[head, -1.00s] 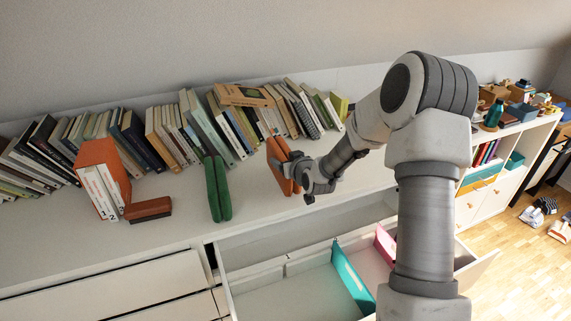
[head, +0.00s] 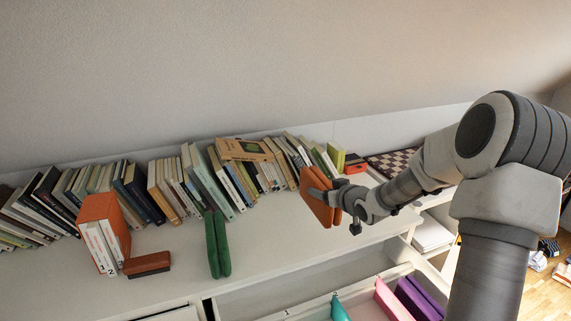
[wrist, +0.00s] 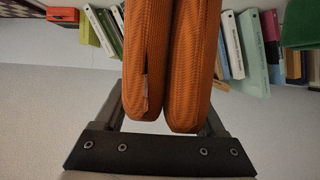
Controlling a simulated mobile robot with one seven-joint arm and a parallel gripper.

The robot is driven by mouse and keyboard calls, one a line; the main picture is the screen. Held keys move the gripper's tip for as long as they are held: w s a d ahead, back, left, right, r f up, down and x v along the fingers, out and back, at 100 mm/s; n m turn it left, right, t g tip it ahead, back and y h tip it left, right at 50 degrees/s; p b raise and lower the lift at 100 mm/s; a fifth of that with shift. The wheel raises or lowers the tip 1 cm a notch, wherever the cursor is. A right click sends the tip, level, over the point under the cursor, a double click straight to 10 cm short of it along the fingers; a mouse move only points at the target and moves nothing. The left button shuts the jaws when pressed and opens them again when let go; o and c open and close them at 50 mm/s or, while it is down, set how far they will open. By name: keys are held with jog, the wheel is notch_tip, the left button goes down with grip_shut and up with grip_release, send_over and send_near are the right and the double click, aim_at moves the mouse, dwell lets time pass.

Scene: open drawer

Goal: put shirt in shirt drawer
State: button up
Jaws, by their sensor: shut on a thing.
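An orange folded shirt (head: 314,202) is held upright by my gripper (head: 334,200) above the white dresser top, in front of the books. In the wrist view the shirt (wrist: 147,55) hangs as two thick folds between the fingers of my gripper (wrist: 165,108), which is shut on it. A green folded shirt (head: 217,245) stands upright on the dresser top, to the left of my gripper. The open drawer (head: 262,316) is at the bottom of the head view, below and in front of my gripper. Its lower part is cut off by the frame.
A row of leaning books (head: 190,185) lines the wall. An orange box file (head: 104,215) and a brown brush-like block (head: 147,264) stand at left.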

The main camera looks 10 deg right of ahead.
jog(key=s+a+r+n+y+p, duration=0.1)
jog(key=s+a+r+y+p, duration=0.1)
jog(key=s+a+r+p, duration=0.75)
notch_tip(320, 180, down, 12)
jog(key=s+a+m+h+b, duration=0.1)
jog(key=m+h+b, duration=0.1)
jog(key=m+h, duration=0.1)
jog(key=shift+s+a+f+h+b, duration=0.15)
jog(key=shift+s+h+b, duration=0.25)
jog(key=shift+h, duration=0.3)
dwell(0.4)
